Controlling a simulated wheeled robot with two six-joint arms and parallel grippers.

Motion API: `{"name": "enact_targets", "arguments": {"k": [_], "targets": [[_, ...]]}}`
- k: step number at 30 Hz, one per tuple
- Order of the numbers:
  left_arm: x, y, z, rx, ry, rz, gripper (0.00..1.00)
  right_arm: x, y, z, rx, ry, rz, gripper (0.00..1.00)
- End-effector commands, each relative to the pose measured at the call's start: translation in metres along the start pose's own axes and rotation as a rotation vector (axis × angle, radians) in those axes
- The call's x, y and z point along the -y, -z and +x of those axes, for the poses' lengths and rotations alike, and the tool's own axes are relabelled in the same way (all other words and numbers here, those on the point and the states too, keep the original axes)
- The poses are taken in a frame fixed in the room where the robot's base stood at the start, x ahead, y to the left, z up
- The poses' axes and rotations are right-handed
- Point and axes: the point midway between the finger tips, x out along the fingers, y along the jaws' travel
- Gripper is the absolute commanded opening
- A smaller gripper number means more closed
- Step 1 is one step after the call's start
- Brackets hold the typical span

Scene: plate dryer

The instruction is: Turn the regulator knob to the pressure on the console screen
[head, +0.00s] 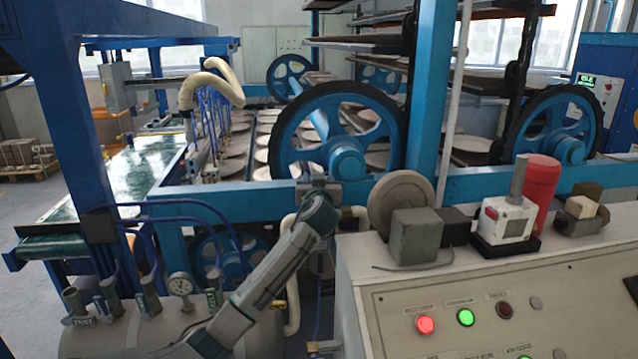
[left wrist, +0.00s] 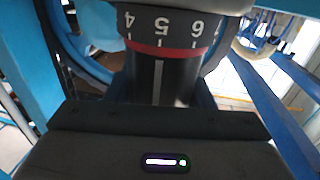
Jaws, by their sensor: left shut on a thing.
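The regulator knob (left wrist: 180,24) is a dark dial with white figures 4, 5 and 6, upside down in the left wrist view. A red band runs along its edge, and a pale index line on the dark stem lies close to the 5. My left gripper (head: 320,194) is shut on the knob; its dark body fills the bottom of the left wrist view. In the head view the arm mostly hides the knob. No legible pressure reading shows on the console (head: 380,285). My right gripper is out of view.
The console top carries a grey block (head: 415,238), a white box (head: 505,220) and a red cylinder (head: 540,185). Its front has a lit red button (head: 425,325) and a lit green button (head: 466,317). A gauge (head: 180,284) and several pipe stubs stand at lower left.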

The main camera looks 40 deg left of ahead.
Motion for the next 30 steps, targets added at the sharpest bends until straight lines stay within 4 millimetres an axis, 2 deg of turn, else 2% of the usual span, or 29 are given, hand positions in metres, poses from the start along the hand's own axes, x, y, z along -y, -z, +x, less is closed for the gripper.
{"name": "enact_targets", "arguments": {"k": [5, 6, 9, 20, 23, 30], "targets": [[0.000, 0.000, 0.000, 0.000, 0.000, 0.001, 0.26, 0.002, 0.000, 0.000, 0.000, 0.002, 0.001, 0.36], [0.000, 0.000, 0.000, 0.000, -0.001, 0.001, 0.54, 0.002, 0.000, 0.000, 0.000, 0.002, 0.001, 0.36], [0.000, 0.000, 0.000, 0.000, -0.001, 0.001, 0.70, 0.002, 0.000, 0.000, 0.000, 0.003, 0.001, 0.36], [0.000, -0.001, -0.005, -0.002, -0.003, 0.000, 0.70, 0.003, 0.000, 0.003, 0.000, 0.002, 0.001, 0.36], [0.000, -0.003, -0.018, -0.002, -0.003, 0.000, 0.70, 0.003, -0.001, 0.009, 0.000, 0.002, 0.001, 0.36], [-0.001, -0.004, -0.065, -0.003, -0.004, -0.001, 0.70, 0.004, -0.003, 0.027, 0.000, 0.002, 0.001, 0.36]]}}
